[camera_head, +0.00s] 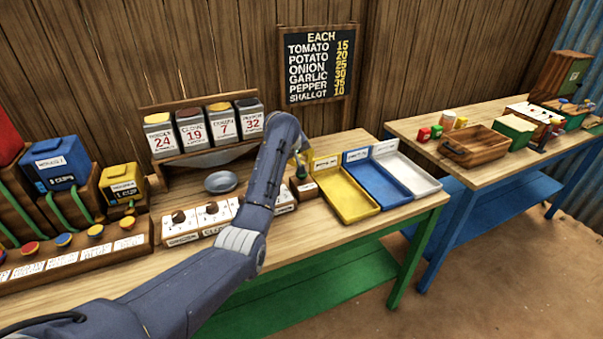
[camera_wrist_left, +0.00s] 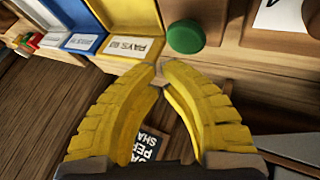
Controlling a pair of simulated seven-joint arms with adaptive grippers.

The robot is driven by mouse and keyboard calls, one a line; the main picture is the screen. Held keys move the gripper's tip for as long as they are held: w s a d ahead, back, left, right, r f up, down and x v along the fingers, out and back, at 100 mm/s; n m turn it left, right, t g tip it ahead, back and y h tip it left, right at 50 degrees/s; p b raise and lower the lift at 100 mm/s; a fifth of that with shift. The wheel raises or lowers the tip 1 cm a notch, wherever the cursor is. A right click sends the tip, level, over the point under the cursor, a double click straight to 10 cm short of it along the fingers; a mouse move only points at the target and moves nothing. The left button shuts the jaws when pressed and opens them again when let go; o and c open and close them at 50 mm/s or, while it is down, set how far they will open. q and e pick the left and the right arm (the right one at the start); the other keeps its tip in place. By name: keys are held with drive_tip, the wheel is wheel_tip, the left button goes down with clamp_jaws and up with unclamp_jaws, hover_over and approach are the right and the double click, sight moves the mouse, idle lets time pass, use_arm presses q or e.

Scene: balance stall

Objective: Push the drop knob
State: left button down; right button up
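A round green knob (camera_head: 301,172), which I take for the drop knob, sits on a small wooden block (camera_head: 306,190) left of the yellow tray. No label on it is readable. The knob also shows in the left wrist view (camera_wrist_left: 186,36), above and just right of my fingertips. My left gripper (camera_head: 303,160) is close to the knob, partly behind my own arm. In the left wrist view its yellow fingers (camera_wrist_left: 158,68) come together at the tips with nothing between them. A visible gap separates the tips from the knob in that picture. My right gripper is not in view.
Yellow (camera_head: 345,196), blue (camera_head: 378,182) and white (camera_head: 407,172) trays lie right of the knob. A rack of labelled bins (camera_head: 205,127) and a grey dish (camera_head: 221,182) stand to the left. Brown knobs (camera_head: 212,208) line the table front. A second table is at right.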

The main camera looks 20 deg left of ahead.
use_arm(q)
drive_tip(key=shift+f, duration=0.4)
drive_tip(key=shift+f, duration=0.25)
idle(1.3)
drive_tip(key=shift+f, duration=0.2)
drive_tip(key=shift+f, duration=0.85)
idle(1.2)
drive_tip(key=shift+r, duration=1.3)
drive_tip(key=shift+r, duration=0.1)
drive_tip(key=shift+r, duration=2.4)
